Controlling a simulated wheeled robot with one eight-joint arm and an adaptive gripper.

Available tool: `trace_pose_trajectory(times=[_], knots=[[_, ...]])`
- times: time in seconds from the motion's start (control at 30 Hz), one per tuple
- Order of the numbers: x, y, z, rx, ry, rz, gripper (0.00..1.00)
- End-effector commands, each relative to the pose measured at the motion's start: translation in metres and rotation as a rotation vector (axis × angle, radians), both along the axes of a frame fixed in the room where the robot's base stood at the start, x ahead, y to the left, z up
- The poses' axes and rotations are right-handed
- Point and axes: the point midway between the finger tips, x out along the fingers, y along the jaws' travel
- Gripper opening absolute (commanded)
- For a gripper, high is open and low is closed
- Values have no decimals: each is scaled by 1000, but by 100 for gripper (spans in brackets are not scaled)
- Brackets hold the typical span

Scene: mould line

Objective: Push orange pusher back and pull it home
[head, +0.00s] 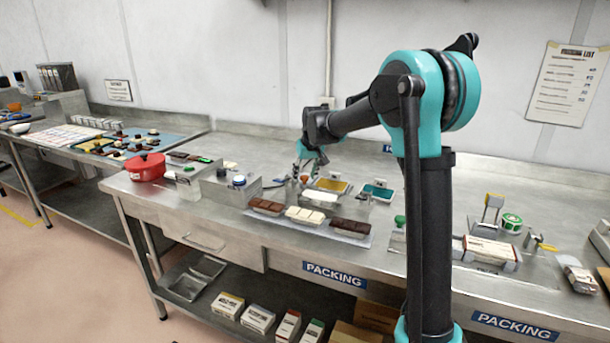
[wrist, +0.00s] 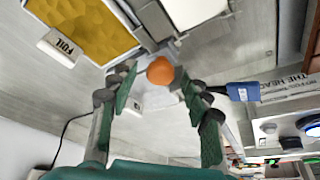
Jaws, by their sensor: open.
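The orange pusher knob (wrist: 160,70) is round and sits between the open fingers of my gripper (wrist: 158,92) in the wrist view, near their tips. I cannot tell whether either finger touches it. In the head view my gripper (head: 306,172) is low over the steel bench, and the orange knob (head: 304,179) shows as a small spot beside it. The rest of the pusher is mostly hidden by the fingers and hard to make out.
A yellow foil tray (wrist: 85,25) with a FOIL label lies at upper left in the wrist view. A blue plug (wrist: 245,91) is right of the fingers. Chocolate bars (head: 305,215) lie on a mat in front, and a red pot (head: 146,167) stands left.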

Motion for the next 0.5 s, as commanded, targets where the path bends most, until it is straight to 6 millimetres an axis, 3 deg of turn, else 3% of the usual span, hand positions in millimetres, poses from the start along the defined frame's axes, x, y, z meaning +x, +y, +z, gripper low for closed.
trace_pose_trajectory(times=[0.17,0.5], knots=[[0,0,0,0,0,0,46],[0,0,0,0,0,0,4]])
